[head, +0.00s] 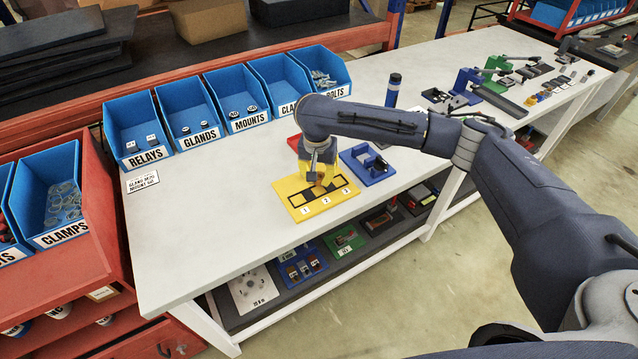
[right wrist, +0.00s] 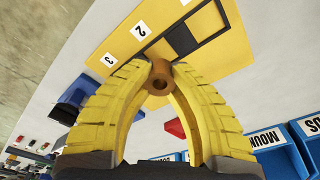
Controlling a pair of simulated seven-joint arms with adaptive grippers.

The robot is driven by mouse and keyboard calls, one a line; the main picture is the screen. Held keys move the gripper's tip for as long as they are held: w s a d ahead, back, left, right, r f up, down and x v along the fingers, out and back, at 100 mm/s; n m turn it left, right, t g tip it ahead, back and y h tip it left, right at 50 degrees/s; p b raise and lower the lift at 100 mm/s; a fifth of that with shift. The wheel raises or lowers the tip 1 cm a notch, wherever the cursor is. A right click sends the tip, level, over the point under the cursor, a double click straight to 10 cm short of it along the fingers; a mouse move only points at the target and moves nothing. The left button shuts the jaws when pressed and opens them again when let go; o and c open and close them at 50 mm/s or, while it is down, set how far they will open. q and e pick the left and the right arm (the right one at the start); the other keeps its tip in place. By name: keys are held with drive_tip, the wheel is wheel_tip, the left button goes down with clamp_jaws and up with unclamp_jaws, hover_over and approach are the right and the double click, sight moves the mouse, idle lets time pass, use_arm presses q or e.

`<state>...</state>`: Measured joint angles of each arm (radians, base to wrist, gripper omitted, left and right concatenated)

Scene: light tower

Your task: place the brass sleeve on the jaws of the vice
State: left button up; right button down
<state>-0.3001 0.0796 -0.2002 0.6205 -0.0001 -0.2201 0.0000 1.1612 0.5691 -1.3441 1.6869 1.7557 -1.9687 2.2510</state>
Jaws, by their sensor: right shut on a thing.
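My right gripper (head: 319,184) is low over the yellow board (head: 299,211), which has dark slots numbered 1, 2 and 3. In the right wrist view its yellow fingers (right wrist: 160,72) are shut on the brass sleeve (right wrist: 158,80), a brown cylinder with its open end facing the camera. A blue fixture with dark blocks (head: 378,176), which looks like the vice, stands right of the board, apart from the gripper. My left gripper is out of view.
Blue bins (head: 193,138) line the back of the white table, with a red piece (head: 294,143) behind the board. A dark bottle (head: 393,92) stands behind the blue fixture. More fixtures (head: 462,92) are farther right. The table's left front is clear.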

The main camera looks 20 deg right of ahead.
wheel_tip(320, 180, up, 16)
drive_tip(key=f, duration=0.1)
drive_tip(key=s+d+n, duration=0.2)
drive_tip(key=s+n, duration=0.4)
drive_tip(key=s, duration=0.5)
drive_tip(key=shift+s+d+f+y, duration=0.2)
drive_tip(key=shift+s+d+y, duration=0.1)
drive_tip(key=shift+y, duration=0.1)
